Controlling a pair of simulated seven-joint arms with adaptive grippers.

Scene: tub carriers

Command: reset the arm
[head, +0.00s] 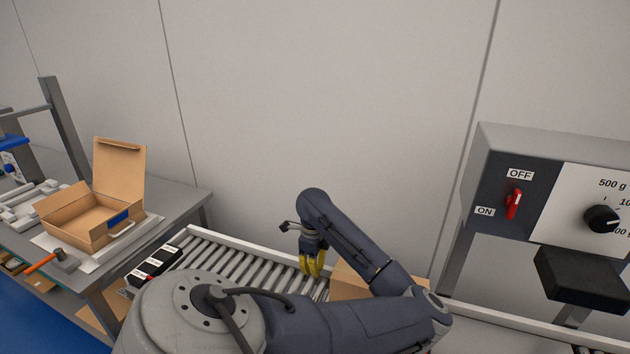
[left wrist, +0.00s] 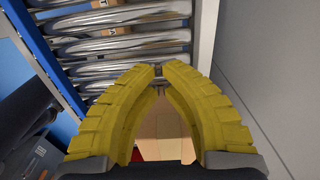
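My left gripper (head: 313,264) has yellow fingers and hangs over the roller conveyor (head: 235,262), just left of a cardboard box (head: 350,284) that my own arm partly hides. In the left wrist view, the two yellow fingertips (left wrist: 159,70) come together with hardly any gap, and nothing shows held between them. Cardboard surfaces show beyond, through the arch between the fingers. My right gripper is in neither view.
An open cardboard box (head: 75,232) stands on the grey table (head: 185,198) at left, with a hammer (head: 62,262) near its edge. A black case (head: 155,265) lies by the conveyor's left end. A control box with a red switch (head: 514,204) stands at right.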

